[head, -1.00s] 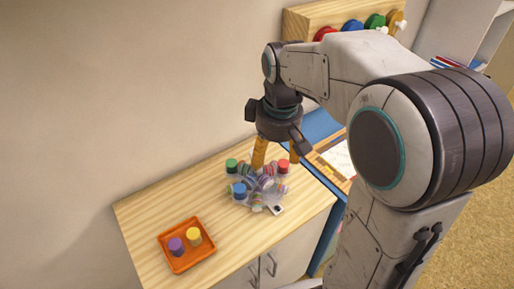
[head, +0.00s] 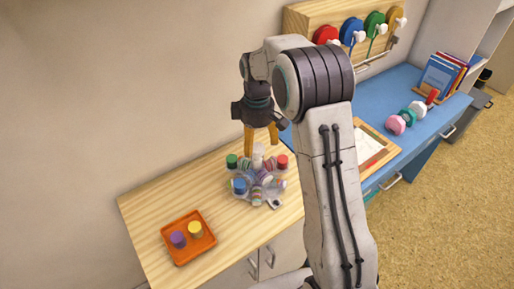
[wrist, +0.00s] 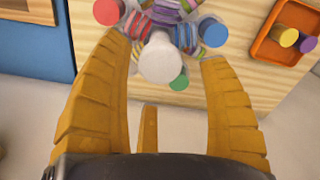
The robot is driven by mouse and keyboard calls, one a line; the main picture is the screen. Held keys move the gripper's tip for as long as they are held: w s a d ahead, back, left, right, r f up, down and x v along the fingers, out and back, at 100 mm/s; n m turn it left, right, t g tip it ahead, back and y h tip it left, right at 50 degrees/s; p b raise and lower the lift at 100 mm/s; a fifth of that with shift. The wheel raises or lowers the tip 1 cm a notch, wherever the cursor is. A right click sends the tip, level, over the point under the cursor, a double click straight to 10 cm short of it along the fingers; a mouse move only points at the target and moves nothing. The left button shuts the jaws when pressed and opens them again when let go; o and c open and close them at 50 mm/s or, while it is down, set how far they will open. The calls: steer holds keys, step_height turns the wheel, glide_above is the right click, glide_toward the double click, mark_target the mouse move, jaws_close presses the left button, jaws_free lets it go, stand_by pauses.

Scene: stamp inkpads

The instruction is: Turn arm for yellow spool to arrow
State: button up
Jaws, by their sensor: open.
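A carousel (head: 262,186) with several striped arms stands on the wooden counter. Its outer ends carry a green cap (head: 232,161), a red cap (head: 282,161) and a blue cap (head: 239,186). A white knob (head: 258,152) rises from it. My gripper (head: 261,147) is open and points down, with its yellow fingers on either side of the white knob. In the wrist view the knob (wrist: 160,58) shows between the fingers, apart from both. A yellow spool (head: 195,229) lies in the orange tray, away from the carousel. A small grey tab (head: 275,203) with a dark mark sits at the carousel's front.
The orange tray (head: 184,256) also holds a purple spool (head: 178,239) at the counter's front left. A blue bench (head: 392,90) lies right, with a framed board (head: 374,152) and books (head: 440,75). Coloured discs hang on a rack behind.

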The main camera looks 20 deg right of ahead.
mark_target(257, 148)
steer(key=shift+f, duration=1.75)
steer(key=c, duration=1.3)
